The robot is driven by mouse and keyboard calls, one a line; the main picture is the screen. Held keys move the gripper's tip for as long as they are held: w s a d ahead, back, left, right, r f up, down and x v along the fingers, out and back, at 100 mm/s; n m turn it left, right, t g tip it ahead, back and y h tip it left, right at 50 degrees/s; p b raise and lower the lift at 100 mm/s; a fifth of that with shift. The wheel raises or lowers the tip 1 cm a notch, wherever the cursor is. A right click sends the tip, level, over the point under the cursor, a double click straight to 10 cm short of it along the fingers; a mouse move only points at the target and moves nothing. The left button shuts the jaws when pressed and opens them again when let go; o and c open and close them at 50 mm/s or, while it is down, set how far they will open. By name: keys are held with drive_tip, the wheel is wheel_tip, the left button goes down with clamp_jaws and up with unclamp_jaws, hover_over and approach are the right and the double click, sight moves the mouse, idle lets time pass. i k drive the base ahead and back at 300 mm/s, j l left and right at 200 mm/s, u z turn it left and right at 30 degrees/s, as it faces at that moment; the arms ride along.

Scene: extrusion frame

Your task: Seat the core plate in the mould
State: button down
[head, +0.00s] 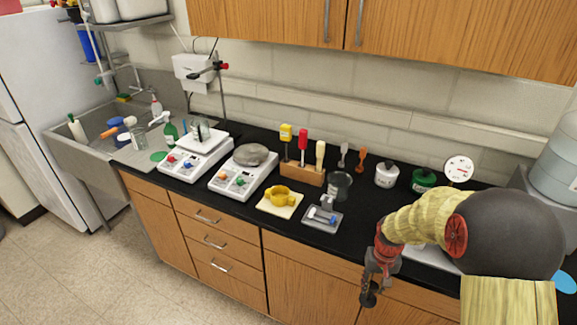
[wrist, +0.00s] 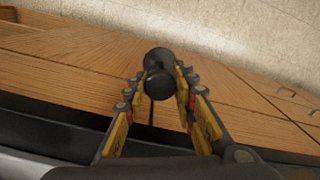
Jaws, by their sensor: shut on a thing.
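My gripper (head: 371,284) hangs in front of the counter's front edge, pointing down before the wooden cabinet doors. It is shut on a dark, rounded piece (wrist: 158,82), which sits between the two fingertips in the wrist view. The piece looks like a knob or short cylinder with a wider round part behind it. In the head view the dark piece (head: 368,299) shows small below the fingers. I cannot tell whether it is the core plate or its handle. I cannot make out a mould for certain; a pale flat thing (head: 437,259) on the counter is mostly hidden by my arm.
A sink (head: 90,145) is at left.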

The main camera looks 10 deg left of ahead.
sight(279, 196)
drive_tip(key=j+z, duration=0.45)
drive_tip(key=j, duration=1.4)
